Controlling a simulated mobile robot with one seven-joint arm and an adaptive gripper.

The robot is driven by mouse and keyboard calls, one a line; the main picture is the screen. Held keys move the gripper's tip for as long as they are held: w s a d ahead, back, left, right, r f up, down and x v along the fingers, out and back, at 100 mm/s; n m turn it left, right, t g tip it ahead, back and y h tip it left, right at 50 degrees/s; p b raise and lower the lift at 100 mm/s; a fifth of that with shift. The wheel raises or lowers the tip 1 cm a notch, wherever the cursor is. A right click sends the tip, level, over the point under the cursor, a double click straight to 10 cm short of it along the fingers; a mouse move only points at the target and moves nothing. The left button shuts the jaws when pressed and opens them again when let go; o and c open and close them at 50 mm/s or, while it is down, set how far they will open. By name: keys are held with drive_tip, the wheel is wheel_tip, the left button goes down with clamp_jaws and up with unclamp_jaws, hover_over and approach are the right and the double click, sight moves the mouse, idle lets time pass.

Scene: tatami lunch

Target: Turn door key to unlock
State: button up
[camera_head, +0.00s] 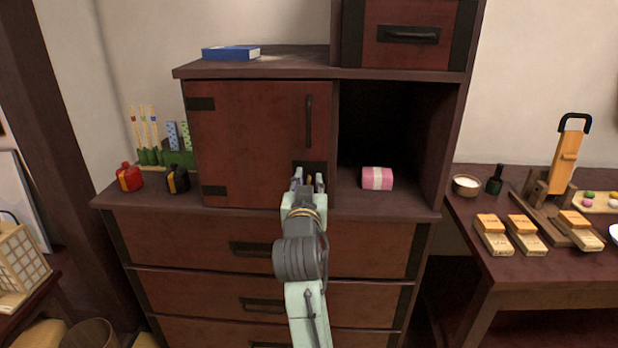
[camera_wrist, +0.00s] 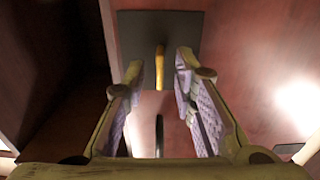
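The red-brown cabinet door (camera_head: 250,135) is closed, with a long dark vertical handle (camera_head: 308,122) near its right edge. A dark lock plate (camera_head: 316,165) sits low on the door by that edge. The gold key (camera_wrist: 160,68) stands out from the dark plate (camera_wrist: 185,38) in the wrist view. My gripper (camera_head: 308,182) is in front of the lock. In the wrist view my gripper (camera_wrist: 160,75) is open, with one finger on each side of the key and a gap on both sides. The key is mostly hidden behind my gripper in the head view.
A pink wrapped box (camera_head: 377,178) sits in the open compartment right of the door. Small red (camera_head: 129,177) and black (camera_head: 177,178) bundles stand on the ledge at left. A blue book (camera_head: 231,52) lies on top. The right table (camera_head: 520,265) holds several wooden blocks.

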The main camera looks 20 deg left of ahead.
drive_tip(key=shift+w+a, duration=0.15)
drive_tip(key=shift+w, duration=0.3)
clamp_jaws()
idle(0.3)
